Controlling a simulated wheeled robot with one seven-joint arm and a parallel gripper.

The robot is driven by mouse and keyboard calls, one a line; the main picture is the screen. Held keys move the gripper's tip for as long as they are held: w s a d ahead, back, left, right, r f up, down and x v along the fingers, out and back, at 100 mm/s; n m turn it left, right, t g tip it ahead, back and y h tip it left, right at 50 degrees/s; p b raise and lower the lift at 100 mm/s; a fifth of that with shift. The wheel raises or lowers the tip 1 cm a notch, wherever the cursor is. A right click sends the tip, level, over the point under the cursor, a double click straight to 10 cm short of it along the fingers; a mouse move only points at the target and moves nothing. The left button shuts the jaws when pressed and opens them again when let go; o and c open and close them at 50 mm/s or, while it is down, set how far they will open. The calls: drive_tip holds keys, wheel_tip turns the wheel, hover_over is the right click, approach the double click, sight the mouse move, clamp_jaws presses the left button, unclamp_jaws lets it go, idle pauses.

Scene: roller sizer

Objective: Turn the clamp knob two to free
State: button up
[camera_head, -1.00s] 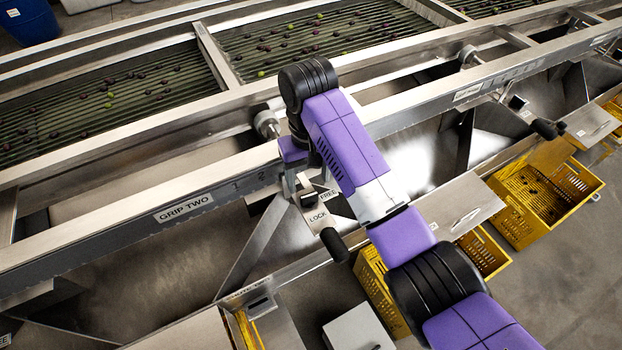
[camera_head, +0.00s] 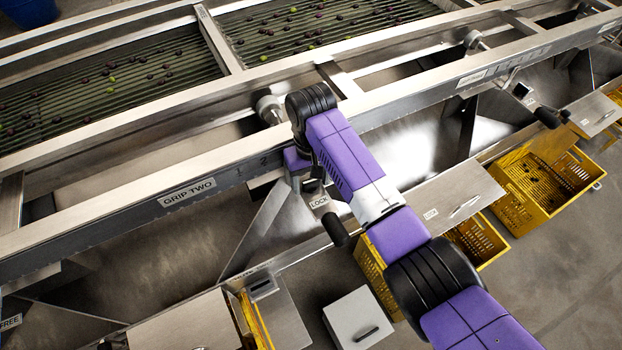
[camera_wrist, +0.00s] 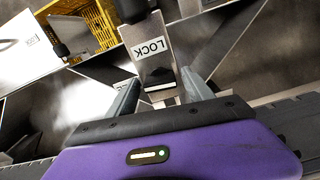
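The clamp knob two (camera_wrist: 158,76) shows in the wrist view as a dark block on a metal plate, beside the LOCK label (camera_wrist: 150,49). In the head view it is mostly hidden by my gripper (camera_head: 304,184), just above the LOCK label (camera_head: 319,202). The FREE label of this plate is not visible. In the wrist view my gripper (camera_wrist: 161,78) is open, with one grey finger on each side of the knob. I cannot tell whether either finger touches it. A black handle (camera_head: 335,229) sticks out below the plate.
The long steel rail with the GRIP TWO label (camera_head: 188,192) runs just behind my gripper. Yellow crates (camera_head: 518,205) stand at the right under the machine. A grey box (camera_head: 358,318) is below the plate. Olives lie on the rollers (camera_head: 100,95) behind.

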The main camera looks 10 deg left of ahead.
sight(311, 181)
drive_tip(key=c, duration=1.2)
drive_tip(key=shift+o, duration=0.2)
drive_tip(key=shift+n, duration=0.8)
drive_tip(key=o, duration=1.4)
drive_tip(key=shift+r, duration=0.1)
wheel_tip(311, 181, up, 8)
drive_tip(key=shift+f+b, duration=0.15)
drive_tip(key=shift+b, duration=0.2)
